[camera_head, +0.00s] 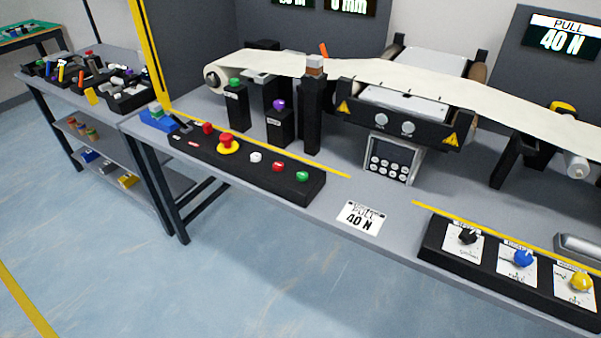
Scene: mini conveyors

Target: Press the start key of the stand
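A black control box (250,174) lies along the front edge of the grey bench (330,208). On its top, from left to right, are a small lever, a red knob (207,128), a red mushroom button (227,140) on a yellow base, a white button (255,157), a red button (278,167) and a green button (302,176). Their labels are too small to read, so I cannot confirm which is the start key. Neither of my grippers is in view.
A keypad panel (390,160) stands below the roller machine (400,112) with its cream web (270,65). A second box (510,268) with black, blue and yellow knobs lies at the right. A "PULL 40 N" card (360,217) lies between the boxes. Open floor (190,285) lies in front.

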